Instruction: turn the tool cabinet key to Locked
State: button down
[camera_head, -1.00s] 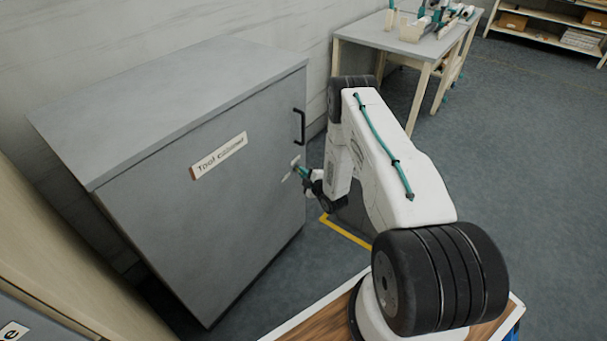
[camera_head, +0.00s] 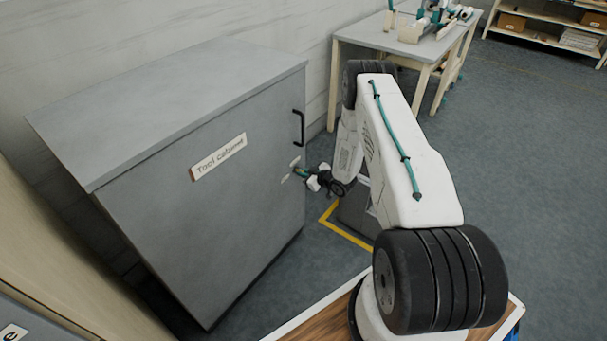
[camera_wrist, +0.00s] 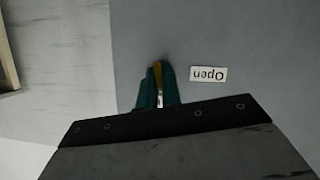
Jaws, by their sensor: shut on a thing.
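The grey tool cabinet (camera_head: 215,225) stands at the left in the head view, with its door shut. My gripper (camera_head: 299,172) is at the right part of the door, below the handle. In the wrist view my gripper's teal fingers (camera_wrist: 145,97) are shut on a narrow brass-coloured key (camera_wrist: 158,75) in front of the grey door. No "Locked" label can be read in either view. The key's far end and the lock are mostly hidden by the fingers.
A black door handle (camera_head: 299,127) is just above my gripper. A "Tool cabinet" sign (camera_head: 218,157) is on the door. A table (camera_head: 385,42) with tools stands behind, and shelves (camera_head: 545,38) are at the back right. The floor on the right is clear.

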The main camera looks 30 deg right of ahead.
jog(key=shift+d+m+g+y, duration=0.1)
jog(key=shift+m+g+y, duration=0.25)
jog(key=shift+m, duration=0.45)
jog(key=c, duration=1.6)
grip_release()
jog(key=v, duration=0.7)
jog(key=shift+s+d, duration=0.2)
jog(key=shift+s, duration=0.15)
